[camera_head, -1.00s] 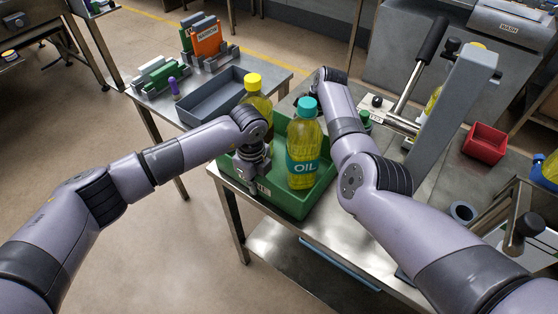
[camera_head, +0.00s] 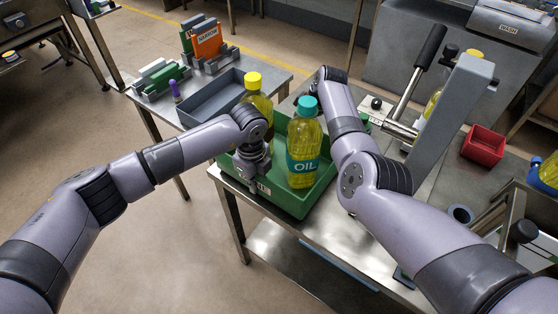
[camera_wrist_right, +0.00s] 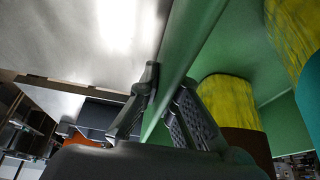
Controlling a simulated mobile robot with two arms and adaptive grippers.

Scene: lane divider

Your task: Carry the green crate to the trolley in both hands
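The green crate (camera_head: 290,203) is at the near left corner of a steel table, with a yellow-capped bottle (camera_head: 255,97) and a teal-capped oil bottle (camera_head: 304,150) upright in it. My left gripper (camera_head: 249,182) is at the crate's left wall and appears shut on it; its fingertips are partly hidden. My right gripper is hidden behind its arm in the head view. In the right wrist view the right gripper (camera_wrist_right: 167,88) has a finger on each side of the crate wall (camera_wrist_right: 190,38), close against it. I cannot tell which table is the trolley.
A steel table (camera_head: 278,78) at the back left carries a grey tray (camera_head: 215,97) and an orange block (camera_head: 207,40). A lever press (camera_head: 452,120) and a red bin (camera_head: 483,145) stand on the right. The floor at the left is clear.

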